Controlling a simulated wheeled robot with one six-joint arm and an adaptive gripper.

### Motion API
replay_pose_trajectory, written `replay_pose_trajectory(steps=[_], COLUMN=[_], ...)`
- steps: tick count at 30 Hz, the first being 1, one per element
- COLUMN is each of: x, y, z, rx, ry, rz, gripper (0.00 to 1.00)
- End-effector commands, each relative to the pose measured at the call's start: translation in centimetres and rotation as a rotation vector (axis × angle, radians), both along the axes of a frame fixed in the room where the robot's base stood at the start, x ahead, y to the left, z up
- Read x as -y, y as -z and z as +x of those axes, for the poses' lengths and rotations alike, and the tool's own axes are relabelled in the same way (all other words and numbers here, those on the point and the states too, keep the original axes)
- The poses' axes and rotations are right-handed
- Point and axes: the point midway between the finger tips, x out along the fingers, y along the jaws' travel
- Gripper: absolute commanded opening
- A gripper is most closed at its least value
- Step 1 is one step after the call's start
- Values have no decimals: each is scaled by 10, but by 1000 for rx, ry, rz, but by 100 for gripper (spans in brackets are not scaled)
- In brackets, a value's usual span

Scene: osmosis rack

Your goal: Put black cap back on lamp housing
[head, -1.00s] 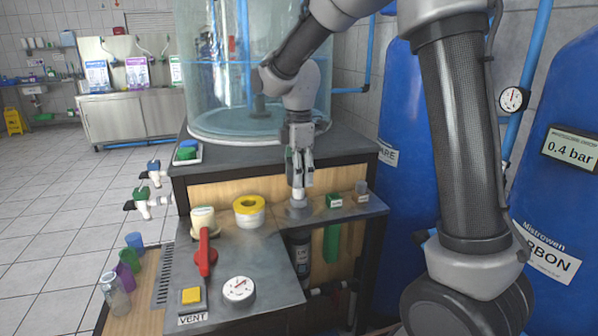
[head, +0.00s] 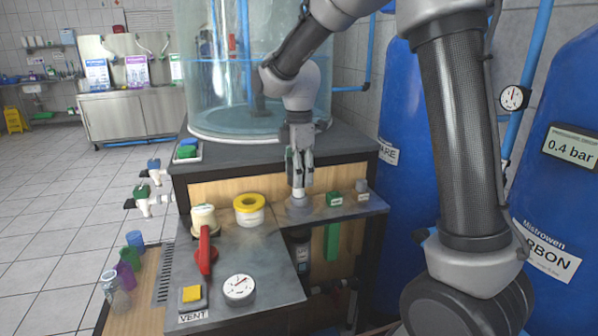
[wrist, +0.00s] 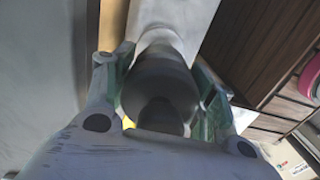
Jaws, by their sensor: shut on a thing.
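My gripper (head: 299,182) points down over the right part of the bench in the head view. In the wrist view its fingers (wrist: 160,108) are closed on both sides of a dark grey, rounded piece, which looks like the black cap (wrist: 160,82). In the head view the cap is mostly hidden between the fingers. Right under the fingertips stands a short grey round fitting (head: 299,205), probably the top of the lamp housing. The fingertips are very close to it; whether the cap touches it I cannot tell.
A yellow-topped white tub (head: 249,211), a red-handled valve (head: 206,252) and a round gauge (head: 239,289) stand to the left on the bench. A small green block (head: 335,199) is close on the right. A clear tank (head: 225,75) rises behind.

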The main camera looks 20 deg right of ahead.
Motion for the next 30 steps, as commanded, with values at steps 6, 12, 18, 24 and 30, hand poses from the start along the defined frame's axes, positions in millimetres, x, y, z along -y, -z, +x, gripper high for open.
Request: replay_pose_trajectory(steps=[6,12,18,24,30], x=[0,0,0,0,0], y=[9,15,16,16,20], z=[0,0,0,0,0], rx=[-1,-2,-1,-1,-1], ry=[0,0,0,0,0], rz=[0,-1,0,0,0], gripper=[33,33,33,33,33])
